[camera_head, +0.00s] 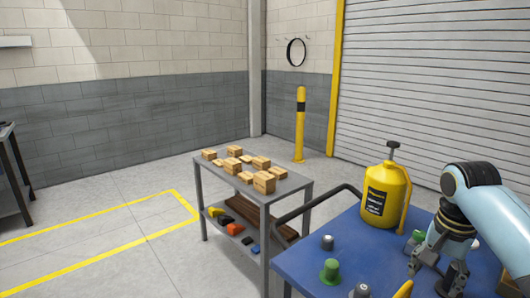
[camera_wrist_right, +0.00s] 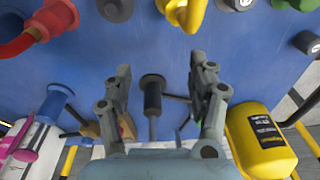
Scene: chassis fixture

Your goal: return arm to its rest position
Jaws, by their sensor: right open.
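My right arm (camera_head: 495,205) comes in from the right in the head view, over the blue tabletop. My right gripper (camera_head: 436,272) points down near the table's right side. In the right wrist view the two fingers of my right gripper (camera_wrist_right: 162,82) stand apart. A dark cylindrical piece (camera_wrist_right: 152,95) shows between them in the picture; I cannot tell its distance from the fingers. Nothing is seen clamped in the jaws. My left arm and gripper are not in view.
The blue table (camera_head: 310,262) holds a yellow jug (camera_head: 385,195) left of my right arm, a green knob-like piece (camera_head: 330,271) and a grey one (camera_head: 327,242). A grey cart (camera_head: 225,178) with small boxes stands behind. Open floor (camera_head: 120,260) lies left.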

